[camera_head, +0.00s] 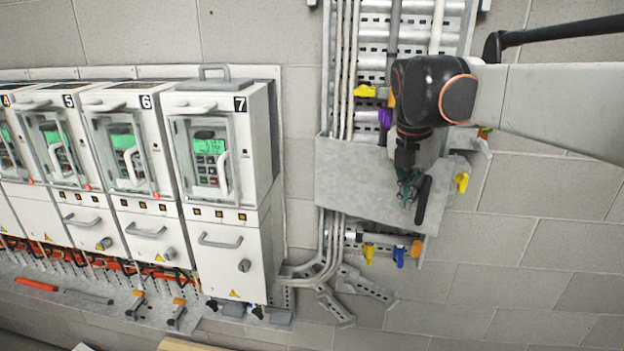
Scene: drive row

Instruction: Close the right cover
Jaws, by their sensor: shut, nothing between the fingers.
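A grey sheet-metal cover panel (350,190) sits across the cable ladder right of the drive row. Its right part is partly hidden behind my arm. My gripper (406,196) is shut and empty in front of the panel's right part. A dark upright bar (423,201), which looks like a handle, is close beside the fingertips. I cannot tell whether they touch. The rightmost drive, number 7 (240,103), has a clear front cover with a white handle (223,175). I cannot tell whether that cover is fully shut.
Vertical pipes (343,70) run beside the ladder. Yellow tags (461,182) and a blue tag (399,257) hang around the panel. More drives stand left, with drive 6 (130,150) nearest. A shelf with tools (110,307) is below. Bare block wall (530,240) lies to the right.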

